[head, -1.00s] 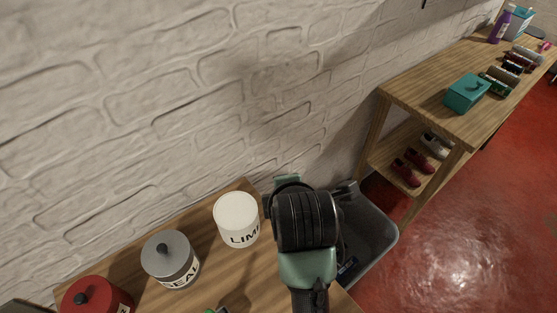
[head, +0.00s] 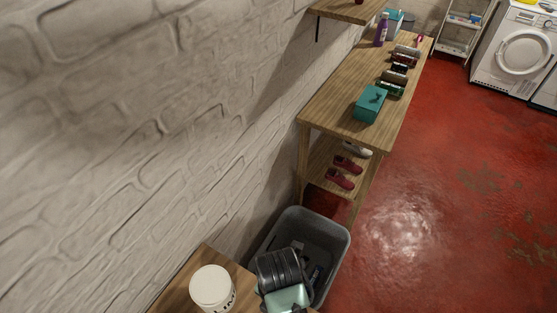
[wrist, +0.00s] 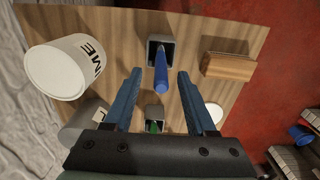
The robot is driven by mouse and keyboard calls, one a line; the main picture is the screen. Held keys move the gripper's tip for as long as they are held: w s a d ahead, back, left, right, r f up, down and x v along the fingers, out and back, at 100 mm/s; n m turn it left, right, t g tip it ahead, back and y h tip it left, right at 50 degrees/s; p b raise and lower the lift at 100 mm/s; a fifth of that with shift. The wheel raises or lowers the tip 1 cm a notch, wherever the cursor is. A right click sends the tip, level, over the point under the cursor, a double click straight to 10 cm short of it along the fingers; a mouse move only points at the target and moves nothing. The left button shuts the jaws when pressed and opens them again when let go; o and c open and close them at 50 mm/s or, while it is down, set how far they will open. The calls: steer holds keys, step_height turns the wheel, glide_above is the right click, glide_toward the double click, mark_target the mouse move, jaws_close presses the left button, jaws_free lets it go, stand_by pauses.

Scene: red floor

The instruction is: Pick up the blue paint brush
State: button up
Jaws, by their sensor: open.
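The blue paint brush (wrist: 161,75) appears in the wrist view as a slim blue shape standing in a small dark square holder (wrist: 151,45) on the wooden table. My gripper (wrist: 159,72) is open above the table. Its two blue fingers lie either side of the brush in the picture, with visible gaps and no clear contact. How far the fingertips are above the brush is hard to tell. In the head view the brush and fingers are hidden; only part of my arm shows at the bottom.
A white lidded canister (wrist: 69,68) stands left of my gripper; it also shows in the head view (head: 212,287). A wooden block (wrist: 228,67) lies to the right. A green item (wrist: 153,127) sits in another holder. A grey bin (head: 334,240) stands beyond the table.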

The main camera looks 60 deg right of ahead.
steer(key=shift+s+f, duration=0.1)
steer(key=shift+f, duration=3.1)
jaws_close()
